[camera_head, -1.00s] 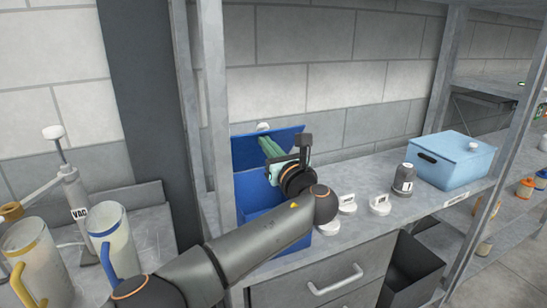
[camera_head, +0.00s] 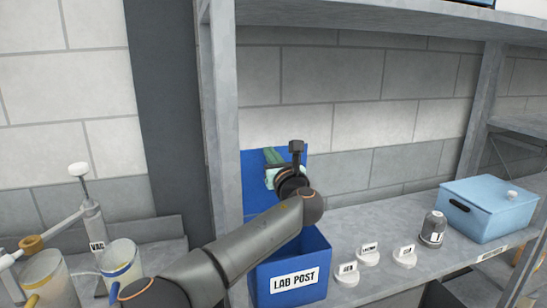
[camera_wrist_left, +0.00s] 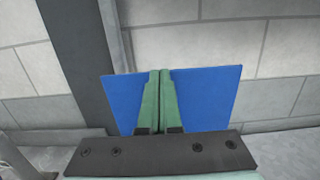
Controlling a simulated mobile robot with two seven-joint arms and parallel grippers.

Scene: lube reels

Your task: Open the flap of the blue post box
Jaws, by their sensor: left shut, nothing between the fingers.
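The blue post box (camera_head: 316,262), labelled "LAB POST", stands on the grey shelf. Its blue flap (camera_head: 256,188) stands raised and near upright at the back of the box, and it also shows in the left wrist view (camera_wrist_left: 208,92). My left gripper (camera_head: 272,156) has green fingers, shut and empty, at the upper part of the flap. In the left wrist view the shut fingers (camera_wrist_left: 160,76) lie in front of the middle of the flap; I cannot tell whether they touch it. My left arm hides part of the box and its opening. My right gripper is not in view.
Several white labelled discs (camera_head: 367,254) and a dark grey jar (camera_head: 432,229) stand right of the box. A light blue lidded bin (camera_head: 487,212) is farther right. A grey post (camera_head: 223,130) rises close on the left. Jugs (camera_head: 121,267) stand at the lower left.

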